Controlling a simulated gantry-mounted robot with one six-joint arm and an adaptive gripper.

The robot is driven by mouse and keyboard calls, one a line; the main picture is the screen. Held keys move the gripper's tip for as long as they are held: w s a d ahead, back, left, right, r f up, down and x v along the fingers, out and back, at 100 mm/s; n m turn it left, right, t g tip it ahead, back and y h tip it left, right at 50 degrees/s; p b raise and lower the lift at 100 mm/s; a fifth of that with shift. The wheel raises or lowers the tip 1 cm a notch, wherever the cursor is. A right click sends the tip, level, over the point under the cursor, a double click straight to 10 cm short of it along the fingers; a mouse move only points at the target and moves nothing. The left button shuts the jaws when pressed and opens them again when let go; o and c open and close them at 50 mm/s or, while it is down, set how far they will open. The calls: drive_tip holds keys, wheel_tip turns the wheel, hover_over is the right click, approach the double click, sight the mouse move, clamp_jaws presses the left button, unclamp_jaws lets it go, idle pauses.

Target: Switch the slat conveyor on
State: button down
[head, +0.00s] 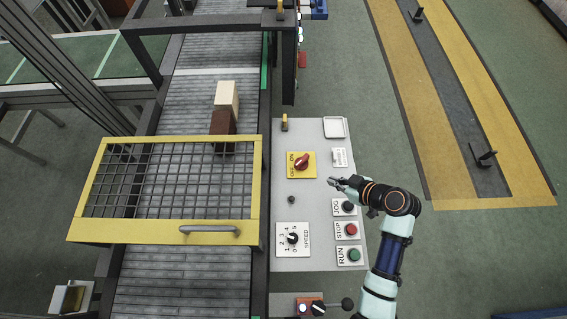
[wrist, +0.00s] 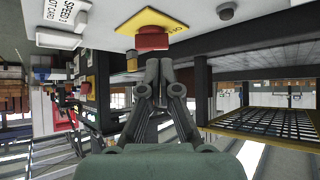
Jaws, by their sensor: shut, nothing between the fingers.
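The slat conveyor (head: 190,100) runs lengthwise at the left of the head view. Beside it a pale control panel (head: 318,215) carries a red rotary switch (head: 301,162) on a yellow plate marked ON and OFF; its knob sits at a slant, and I cannot tell which mark it points to. The panel also has a green RUN button (head: 355,255), a red STOP button (head: 351,230) and a black JOG button (head: 348,207). My gripper (head: 332,182) is shut and empty, just right of the switch. In the wrist view its fingertips (wrist: 160,62) are close to the red switch (wrist: 152,38), apparently apart from it.
A light block (head: 227,95) and a dark brown block (head: 222,122) lie on the conveyor near a yellow mesh guard (head: 165,230). A speed dial (head: 292,239) and a small dark knob (head: 291,199) are on the panel. Open green floor lies right of the panel.

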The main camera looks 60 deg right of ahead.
sight(300, 166)
drive_tip(key=shift+s+a, duration=0.1)
drive_tip(key=shift+s, duration=0.1)
drive_tip(key=shift+f, duration=0.1)
drive_tip(key=b+x, duration=0.1)
drive_tip(key=x, duration=0.8)
drive_tip(key=shift+w+f+b, duration=0.1)
drive_tip(key=shift+b, duration=0.3)
drive_tip(key=w, duration=0.1)
drive_tip(key=w+d, duration=0.1)
drive_tip(key=w, duration=0.1)
drive_tip(key=shift+w+f, duration=0.2)
drive_tip(key=shift+w, duration=0.15)
drive_tip(key=shift+w+d, duration=0.1)
drive_tip(key=shift+w, duration=0.3)
